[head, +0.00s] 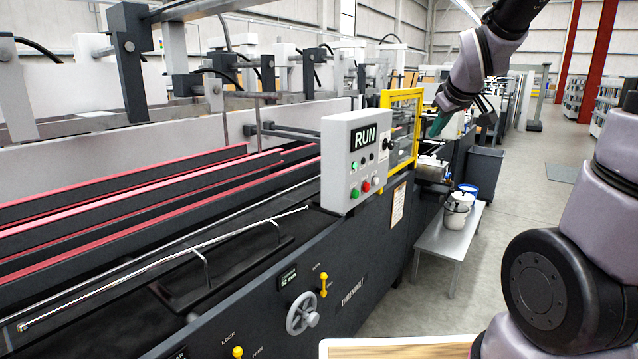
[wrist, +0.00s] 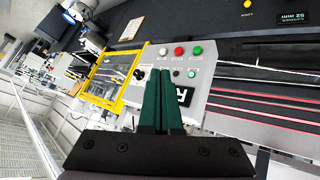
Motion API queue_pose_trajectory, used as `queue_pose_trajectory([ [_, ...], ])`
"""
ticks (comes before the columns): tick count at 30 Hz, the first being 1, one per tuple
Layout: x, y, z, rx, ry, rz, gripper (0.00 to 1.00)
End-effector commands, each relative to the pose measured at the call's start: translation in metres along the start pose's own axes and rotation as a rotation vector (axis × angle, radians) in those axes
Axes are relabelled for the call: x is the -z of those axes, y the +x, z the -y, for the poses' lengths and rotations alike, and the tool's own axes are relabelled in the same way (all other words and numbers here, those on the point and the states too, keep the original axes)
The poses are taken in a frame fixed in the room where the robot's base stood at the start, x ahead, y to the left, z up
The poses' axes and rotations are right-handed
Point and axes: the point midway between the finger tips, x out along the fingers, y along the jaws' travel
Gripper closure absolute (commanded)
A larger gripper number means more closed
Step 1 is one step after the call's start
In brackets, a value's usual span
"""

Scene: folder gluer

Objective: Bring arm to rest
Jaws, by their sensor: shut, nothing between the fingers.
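My gripper (head: 437,124) is in the upper right of the head view, on my raised arm, beyond the grey control box and apart from it. In the wrist view its two green fingers (wrist: 163,100) lie side by side, shut and empty. The control box (head: 340,165) carries a RUN sign, a dark knob and green and red buttons. In the wrist view the control box (wrist: 205,62) appears behind the fingers, with the sign partly hidden by them.
A yellow-framed guard (head: 417,92) stands just past the control box. The long machine has red belts (head: 150,185), a handwheel (head: 302,314) and yellow levers. The floor to the right is open.

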Motion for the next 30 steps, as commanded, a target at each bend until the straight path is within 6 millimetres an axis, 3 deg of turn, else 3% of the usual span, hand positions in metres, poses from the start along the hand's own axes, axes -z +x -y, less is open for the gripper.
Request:
queue_pose_trajectory([
  [1,-0.005,-0.026,0.002,0.008,0.096,0.005,1.00],
  [6,-0.034,-0.099,0.026,0.064,0.423,0.058,1.00],
  [12,-0.068,-0.159,0.061,0.130,0.722,0.119,1.00],
  [18,-0.084,-0.183,0.079,0.161,0.849,0.155,1.00],
  [30,-0.085,-0.184,0.080,0.165,0.860,0.161,1.00],
])
